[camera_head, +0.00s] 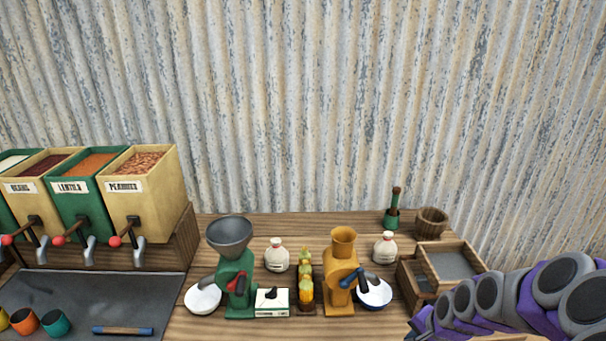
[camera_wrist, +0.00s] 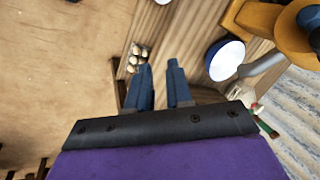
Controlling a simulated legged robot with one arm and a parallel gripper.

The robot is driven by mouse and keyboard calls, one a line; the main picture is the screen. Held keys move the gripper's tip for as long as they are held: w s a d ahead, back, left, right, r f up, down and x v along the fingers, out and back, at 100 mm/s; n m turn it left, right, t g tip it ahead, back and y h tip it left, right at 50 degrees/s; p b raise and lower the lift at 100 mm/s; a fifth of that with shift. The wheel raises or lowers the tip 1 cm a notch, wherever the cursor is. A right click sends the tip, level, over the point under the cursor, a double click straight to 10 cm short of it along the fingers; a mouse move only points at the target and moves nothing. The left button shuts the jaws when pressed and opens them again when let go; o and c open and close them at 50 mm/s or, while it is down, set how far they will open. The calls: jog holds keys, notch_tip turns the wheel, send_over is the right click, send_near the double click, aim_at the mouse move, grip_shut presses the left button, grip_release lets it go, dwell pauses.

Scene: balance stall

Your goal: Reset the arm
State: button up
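My gripper (camera_wrist: 160,72) shows in the wrist view with its two dark blue fingers apart and a narrow empty gap between them. Nothing is held in it. Beyond the fingers is the wooden stall, with the blue-rimmed white bowl to their right. In the head view my purple and grey arm (camera_head: 500,300) reaches in from the lower right, close to the wooden trays. The fingertips cannot be made out in that view.
Wooden trays (camera_head: 455,262) stand at the table's right. An orange grinder (camera_head: 342,280), green grinder (camera_head: 237,280) and blue-rimmed bowl (camera_head: 375,293) stand left of the arm. Bean dispensers (camera_head: 150,205) fill the left. A corrugated wall (camera_head: 300,100) closes the back, with free air above the table.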

jog(key=s+a+r+n+g, duration=0.3)
jog(key=s+a+r+n, duration=0.3)
jog(key=s+a+r, duration=0.5)
jog(key=s+a+r+n+g+h, duration=0.1)
jog(key=s+r+n, duration=0.1)
jog(key=s, duration=0.7)
jog(key=s+a+r+n+g, duration=0.1)
jog(key=s+a+r+n, duration=0.1)
jog(key=s, duration=0.6)
jog(key=shift+s+r+n+h, duration=0.3)
jog(key=shift+s+h, duration=0.1)
